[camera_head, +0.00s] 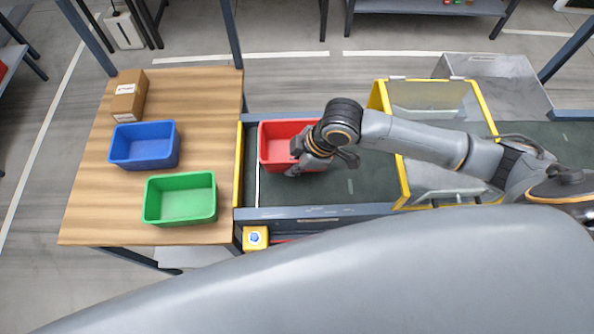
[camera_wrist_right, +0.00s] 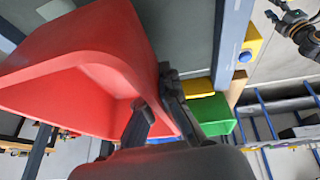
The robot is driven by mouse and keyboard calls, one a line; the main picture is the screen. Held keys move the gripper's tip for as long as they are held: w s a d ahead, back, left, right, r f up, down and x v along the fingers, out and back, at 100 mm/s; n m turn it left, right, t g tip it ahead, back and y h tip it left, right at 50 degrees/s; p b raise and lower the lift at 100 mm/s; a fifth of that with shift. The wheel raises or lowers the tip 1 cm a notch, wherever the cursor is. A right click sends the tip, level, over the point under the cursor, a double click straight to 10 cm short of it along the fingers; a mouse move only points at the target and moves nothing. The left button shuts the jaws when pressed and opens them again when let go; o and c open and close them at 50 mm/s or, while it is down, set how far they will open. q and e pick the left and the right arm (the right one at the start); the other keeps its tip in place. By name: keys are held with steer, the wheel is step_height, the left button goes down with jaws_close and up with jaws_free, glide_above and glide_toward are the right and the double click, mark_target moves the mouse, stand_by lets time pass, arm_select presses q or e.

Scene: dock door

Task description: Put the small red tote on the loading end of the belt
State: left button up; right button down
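The small red tote (camera_head: 276,147) is at the left end of the dark conveyor belt (camera_head: 350,190), toward its far side. Whether its base touches the belt is hidden. My right gripper (camera_head: 322,162) reaches in from the right to the tote's near right side. In the right wrist view the fingers (camera_wrist_right: 158,105) straddle the wall of the red tote (camera_wrist_right: 100,60), one inside and one outside, closed on it. A dark jointed part in that view's upper right corner looks like my left gripper (camera_wrist_right: 290,22); its fingers are unclear.
A wooden table (camera_head: 90,205) adjoins the belt's left end. It holds a blue tote (camera_head: 145,160), a green tote (camera_head: 180,220) and a cardboard box (camera_head: 130,95). A yellow-framed guard (camera_head: 403,170) spans the belt to the right. A yellow button box (camera_head: 256,238) is at the front.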

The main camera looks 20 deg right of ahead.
mark_target(291, 180)
steer(key=f, duration=0.1)
steer(key=f+p, duration=0.1)
steer(key=f, duration=0.1)
steer(key=shift+s+d+f, duration=0.2)
steer(key=shift+d, duration=0.15)
steer(key=shift+f, duration=0.25)
steer(key=shift+f, duration=0.15)
steer(key=c, duration=1.5)
jaws_free()
steer(key=v, duration=1.2)
steer(key=shift+b, duration=0.35)
steer(key=shift+a, duration=0.1)
